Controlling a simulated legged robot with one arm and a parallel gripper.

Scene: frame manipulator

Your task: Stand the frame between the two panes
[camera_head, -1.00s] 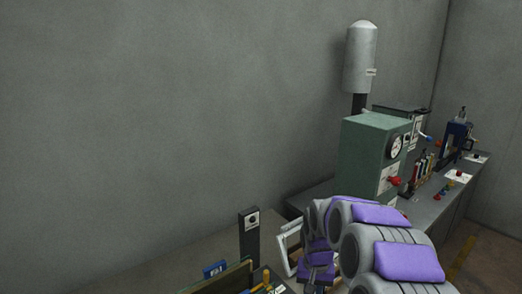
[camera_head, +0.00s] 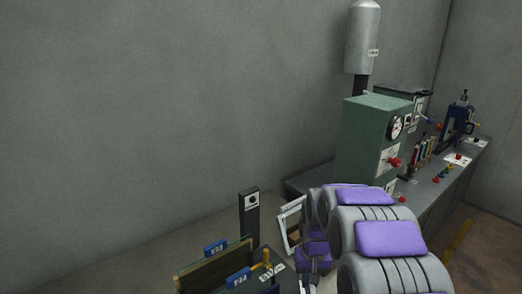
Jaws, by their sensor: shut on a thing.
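A white rectangular frame (camera_head: 283,229) stands tilted at the lower centre, left of my arm's purple and grey links. My gripper (camera_head: 310,277) is low at the bottom centre, beside the frame. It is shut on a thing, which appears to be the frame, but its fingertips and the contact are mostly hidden. At the lower left is a dark brown upright panel (camera_head: 214,266) with an olive edge and blue tags (camera_head: 238,278). It may be one of the panes; I cannot make out two separate panes or the gap between them.
A yellow-orange knob (camera_head: 266,258) is at the panel's right. A green machine box (camera_head: 371,140) with a gauge stands on the bench at right. A grey wall closes the back.

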